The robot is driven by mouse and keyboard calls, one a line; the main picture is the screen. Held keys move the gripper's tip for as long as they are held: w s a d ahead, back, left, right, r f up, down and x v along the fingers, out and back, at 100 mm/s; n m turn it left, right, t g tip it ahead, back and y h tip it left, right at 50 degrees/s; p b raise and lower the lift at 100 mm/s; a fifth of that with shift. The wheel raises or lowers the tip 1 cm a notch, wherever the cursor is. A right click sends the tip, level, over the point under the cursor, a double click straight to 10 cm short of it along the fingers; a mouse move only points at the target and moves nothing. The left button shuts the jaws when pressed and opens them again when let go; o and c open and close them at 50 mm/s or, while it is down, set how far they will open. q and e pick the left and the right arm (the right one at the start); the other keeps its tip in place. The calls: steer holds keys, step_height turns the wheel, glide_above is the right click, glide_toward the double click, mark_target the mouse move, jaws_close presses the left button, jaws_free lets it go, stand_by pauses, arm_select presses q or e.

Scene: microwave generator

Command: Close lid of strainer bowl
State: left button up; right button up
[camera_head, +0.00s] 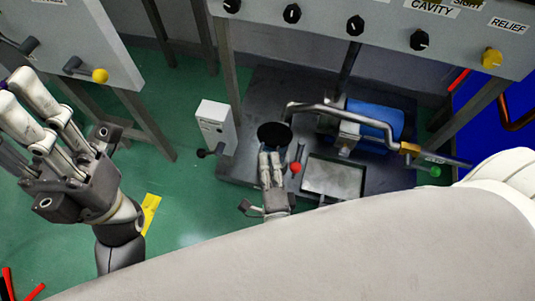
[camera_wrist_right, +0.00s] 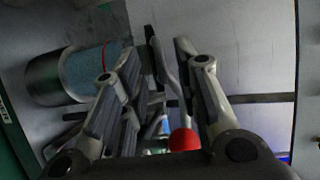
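A dark round, disc-like part (camera_head: 275,133) lies on the dark machine base, possibly the strainer lid; its hinge and the bowl's rim are not clear to me. My right gripper (camera_head: 270,158) is just in front of this disc, fingers pointing at it; I cannot tell whether they touch. In the right wrist view the fingers of my right gripper (camera_wrist_right: 164,62) stand apart with nothing clearly held. A red ball knob (camera_head: 295,168) is just right of the gripper and also shows in the wrist view (camera_wrist_right: 183,140). My left gripper (camera_head: 36,92) is open and empty at the far left.
A bent pipe (camera_head: 345,112) runs over a blue motor (camera_head: 378,120). A grey rectangular tray (camera_head: 335,178) is right of the right gripper. A white box (camera_head: 215,126) stands left of the base. Panels with knobs (camera_head: 355,25) overhang the back.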

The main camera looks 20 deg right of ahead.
mark_target(268, 154)
steer(key=shift+b+x, duration=0.3)
steer(key=shift+x, duration=1.55)
jaws_close()
